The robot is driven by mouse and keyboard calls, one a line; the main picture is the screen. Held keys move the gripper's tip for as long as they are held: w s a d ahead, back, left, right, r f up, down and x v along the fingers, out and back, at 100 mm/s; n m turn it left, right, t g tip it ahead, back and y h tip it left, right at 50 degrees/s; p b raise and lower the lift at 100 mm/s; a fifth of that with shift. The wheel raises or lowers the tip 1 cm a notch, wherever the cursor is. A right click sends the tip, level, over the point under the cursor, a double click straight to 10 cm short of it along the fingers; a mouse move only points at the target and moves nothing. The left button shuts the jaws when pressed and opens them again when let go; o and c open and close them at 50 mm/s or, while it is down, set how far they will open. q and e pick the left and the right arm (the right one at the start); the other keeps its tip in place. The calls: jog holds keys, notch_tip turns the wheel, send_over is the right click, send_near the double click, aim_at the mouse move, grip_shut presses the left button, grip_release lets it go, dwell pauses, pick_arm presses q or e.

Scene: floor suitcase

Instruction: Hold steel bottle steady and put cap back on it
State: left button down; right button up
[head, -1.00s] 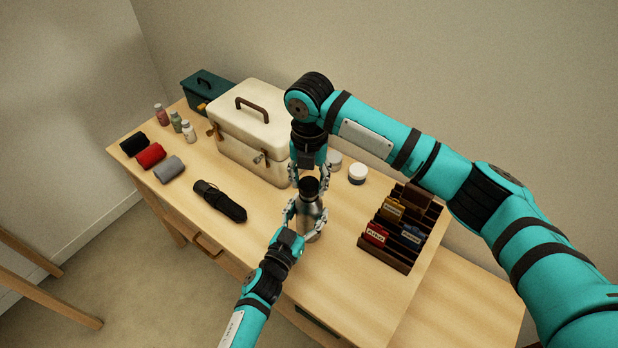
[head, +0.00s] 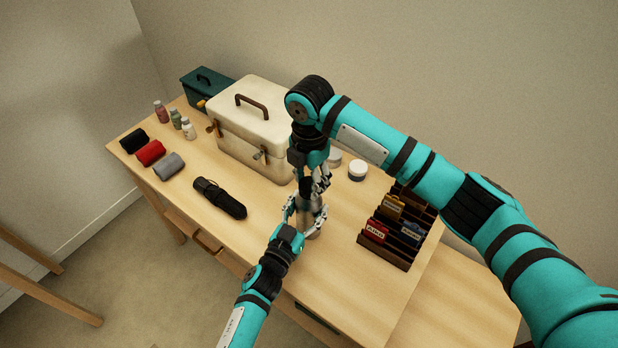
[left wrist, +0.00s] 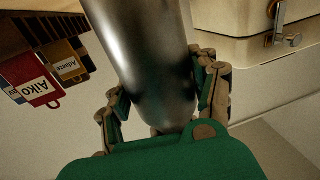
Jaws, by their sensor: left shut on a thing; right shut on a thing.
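The steel bottle (head: 311,220) stands upright near the front of the table, partly hidden by fingers. My left gripper (head: 304,214) is shut around its body from the front. In the left wrist view the shiny bottle body (left wrist: 148,50) lies between the two fingers, and its top is out of view. The black cap (head: 306,186) is at the bottle's top, and my right gripper (head: 314,183) is shut on it from above. The fingers partly cover the cap and bottle neck, so I cannot tell how the cap sits on the rim.
A cream case (head: 250,135) stands behind on the left. A white jar (head: 357,171) is behind the bottle, and a dark rack (head: 385,255) with coloured tags is to the right. A black umbrella (head: 220,199) lies to the left. Bare tabletop lies in front.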

jog(key=m, duration=0.7)
jog(key=shift+s, duration=0.1)
jog(key=m, duration=1.2)
jog(key=shift+s+a+m, duration=0.1)
jog(key=shift+m, duration=0.2)
jog(key=m, duration=0.9)
jog(key=shift+m, duration=0.4)
jog(key=m, duration=0.6)
jog(key=shift+f+m, duration=0.1)
jog(key=shift+m, duration=0.2)
jog(key=m, duration=1)
jog(key=shift+m, duration=0.4)
jog(key=o, duration=0.8)
